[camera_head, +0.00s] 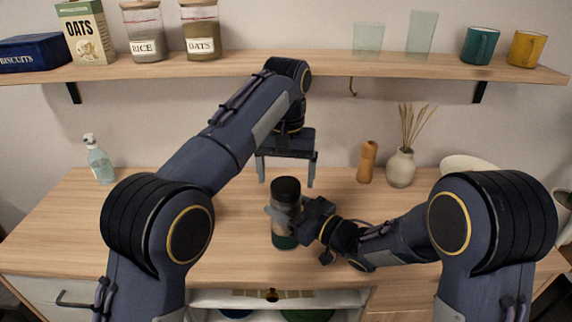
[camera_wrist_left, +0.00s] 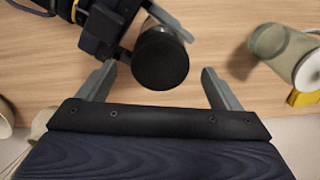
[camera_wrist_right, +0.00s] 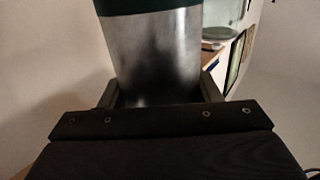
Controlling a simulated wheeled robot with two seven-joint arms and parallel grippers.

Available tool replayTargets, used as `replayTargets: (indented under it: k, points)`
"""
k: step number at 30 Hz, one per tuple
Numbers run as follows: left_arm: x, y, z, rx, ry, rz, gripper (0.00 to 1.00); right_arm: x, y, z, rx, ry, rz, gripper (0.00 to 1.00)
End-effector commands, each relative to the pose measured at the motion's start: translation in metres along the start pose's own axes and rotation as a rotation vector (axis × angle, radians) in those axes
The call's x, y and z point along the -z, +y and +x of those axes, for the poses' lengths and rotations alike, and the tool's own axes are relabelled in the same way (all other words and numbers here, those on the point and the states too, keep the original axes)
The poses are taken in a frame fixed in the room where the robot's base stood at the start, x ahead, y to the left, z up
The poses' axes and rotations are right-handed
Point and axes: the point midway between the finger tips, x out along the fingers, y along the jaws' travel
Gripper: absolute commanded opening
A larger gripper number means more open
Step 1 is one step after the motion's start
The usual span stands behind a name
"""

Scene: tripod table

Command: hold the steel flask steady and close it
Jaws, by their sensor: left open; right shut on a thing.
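The steel flask (camera_head: 284,222) stands upright on the wooden counter, with a green base and a black lid (camera_head: 286,189) on top. I cannot tell whether the lid is fully tightened. My right gripper (camera_head: 283,212) is shut around the flask's body from the right. In the right wrist view the grey steel body (camera_wrist_right: 155,55) sits between the fingers. My left gripper (camera_head: 286,184) is open and points down just over the flask. In the left wrist view the round lid (camera_wrist_left: 160,60) shows between and beyond the two spread fingers, apart from both.
A wooden mill (camera_head: 367,162) and a vase with dry stems (camera_head: 401,168) stand behind on the right. The shelf (camera_head: 300,65) above holds jars, glasses and mugs. The counter left of the flask looks clear.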

Motion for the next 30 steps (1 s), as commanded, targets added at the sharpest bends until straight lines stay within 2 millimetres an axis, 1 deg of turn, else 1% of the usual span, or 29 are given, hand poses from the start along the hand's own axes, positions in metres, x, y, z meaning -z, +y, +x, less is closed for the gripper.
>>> replayTargets:
  k: [3,9,13,20,21,26,27,30]
  points:
    - [0.001,0.000,-0.019,0.000,0.001,0.000,0.86,-0.001,0.000,0.000,0.000,-0.002,0.002,0.00]
    - [0.000,0.000,-0.036,0.000,0.000,0.001,0.86,-0.001,0.000,0.000,0.000,-0.001,0.002,0.00]
    - [0.000,0.000,-0.040,0.000,-0.002,0.001,0.86,-0.001,0.000,0.000,0.000,-0.002,0.002,0.00]
    - [0.000,0.000,-0.040,0.000,-0.002,0.001,0.86,-0.001,0.000,0.000,0.000,-0.001,0.002,0.00]
    - [0.000,0.000,-0.040,0.000,-0.002,0.001,0.86,-0.001,0.000,0.000,0.000,-0.001,0.002,0.60]
    - [0.000,0.000,-0.040,0.000,-0.002,0.001,0.86,-0.001,0.000,0.000,0.000,-0.001,0.001,0.81]
    - [0.000,0.000,-0.040,0.000,-0.002,0.001,0.86,0.000,0.000,0.000,0.000,-0.001,0.001,0.82]
    - [0.000,0.000,-0.040,0.000,-0.002,0.001,0.86,0.000,0.000,0.000,0.000,-0.001,0.001,0.82]
